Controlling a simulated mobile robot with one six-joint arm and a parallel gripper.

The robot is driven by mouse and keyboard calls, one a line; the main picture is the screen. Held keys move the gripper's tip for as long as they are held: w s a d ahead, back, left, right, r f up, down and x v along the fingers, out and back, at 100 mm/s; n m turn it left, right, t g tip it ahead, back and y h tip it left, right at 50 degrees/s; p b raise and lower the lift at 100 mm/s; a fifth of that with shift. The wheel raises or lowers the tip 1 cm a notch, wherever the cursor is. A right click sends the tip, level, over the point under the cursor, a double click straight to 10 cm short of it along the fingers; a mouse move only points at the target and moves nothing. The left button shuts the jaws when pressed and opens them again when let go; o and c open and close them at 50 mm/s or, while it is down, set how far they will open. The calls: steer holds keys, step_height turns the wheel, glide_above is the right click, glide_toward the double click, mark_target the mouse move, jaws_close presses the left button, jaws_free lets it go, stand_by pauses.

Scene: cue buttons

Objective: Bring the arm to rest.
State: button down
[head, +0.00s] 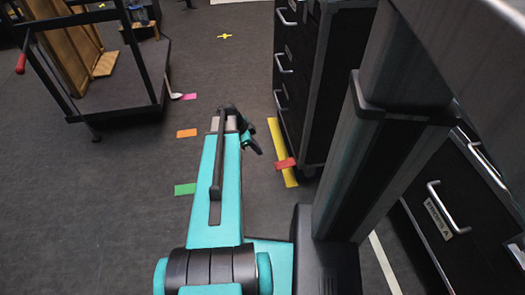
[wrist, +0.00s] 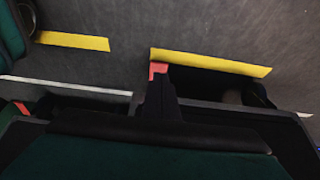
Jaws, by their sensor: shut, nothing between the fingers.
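My teal arm (head: 214,185) stretches forward over the floor from the bottom middle of the head view. My gripper (head: 257,149) shows small and dark just past the arm's far end, left of the black drawer cabinet. In the wrist view my gripper (wrist: 160,90) is a narrow dark shape in the middle, its tip close to a red tape mark in the picture. It is shut and holds nothing. Its fingers are too dark to make out in detail. No cue button can be made out in either view.
A black drawer cabinet (head: 301,80) stands close to the right of the gripper, with yellow tape (head: 277,145) along its foot. Another drawer cabinet (head: 465,190) stands at the right. A black cart (head: 125,95) is at upper left. Grey floor between is open.

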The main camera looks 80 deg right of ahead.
steer(key=shift+w+a+r, duration=0.1)
steer(key=shift+w+r, duration=0.25)
steer(key=shift+r, duration=0.15)
steer(key=shift+w, duration=0.1)
